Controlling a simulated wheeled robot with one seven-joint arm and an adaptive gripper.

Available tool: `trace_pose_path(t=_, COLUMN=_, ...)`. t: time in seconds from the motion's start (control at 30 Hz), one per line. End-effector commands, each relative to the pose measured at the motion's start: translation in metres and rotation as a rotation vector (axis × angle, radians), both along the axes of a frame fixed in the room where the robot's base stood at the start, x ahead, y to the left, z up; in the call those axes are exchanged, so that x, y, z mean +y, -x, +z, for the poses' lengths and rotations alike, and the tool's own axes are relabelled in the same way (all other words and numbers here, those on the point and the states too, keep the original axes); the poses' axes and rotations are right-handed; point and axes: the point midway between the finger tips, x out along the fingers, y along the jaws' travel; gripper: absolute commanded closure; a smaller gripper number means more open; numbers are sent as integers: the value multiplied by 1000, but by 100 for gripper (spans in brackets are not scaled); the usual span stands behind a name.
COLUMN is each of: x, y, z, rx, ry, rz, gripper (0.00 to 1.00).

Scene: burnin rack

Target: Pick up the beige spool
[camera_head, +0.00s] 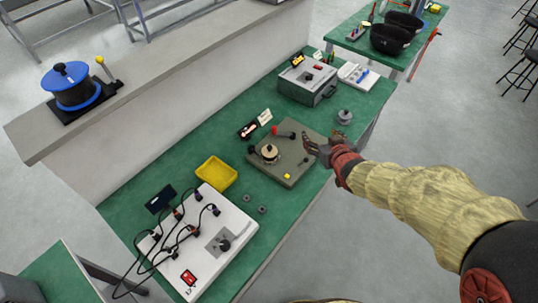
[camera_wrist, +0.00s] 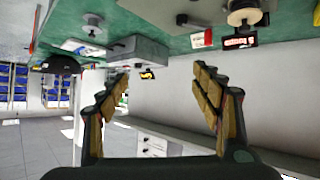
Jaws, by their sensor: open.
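The beige spool (camera_head: 269,152) sits upright on a dark round base on a flat grey plate (camera_head: 291,174) on the green bench. In the wrist view the spool (camera_wrist: 243,14) shows at the top edge, partly cut off. My gripper (camera_head: 307,143) is to the right of the spool in the head view, apart from it, seemingly above the plate's right edge. In the wrist view my gripper (camera_wrist: 162,76) has its two fingers wide apart with nothing between them.
A red-and-black cylinder (camera_head: 284,134) lies near the spool. A yellow tray (camera_head: 216,172) and a white box with cables (camera_head: 201,249) stand to the left. A grey instrument (camera_head: 307,80) and a small grey knobbed item (camera_head: 344,117) are behind. A raised ledge (camera_head: 160,90) runs along the bench's left.

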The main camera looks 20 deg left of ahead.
Motion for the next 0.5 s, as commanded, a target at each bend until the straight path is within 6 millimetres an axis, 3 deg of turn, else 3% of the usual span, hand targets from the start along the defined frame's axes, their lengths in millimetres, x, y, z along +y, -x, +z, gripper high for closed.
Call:
trace_pose_path(t=0.03, x=27, y=3, z=-31, rx=-16, ry=-26, rz=62, gripper=34)
trace_pose_path(t=0.2, x=88, y=25, z=-87, rx=-81, ry=-132, rz=218, gripper=34)
trace_pose_path(t=0.37, x=113, y=44, z=-110, rx=-106, ry=-194, rz=289, gripper=34)
trace_pose_path(t=0.5, x=125, y=43, z=-118, rx=-112, ry=-208, rz=306, gripper=34)
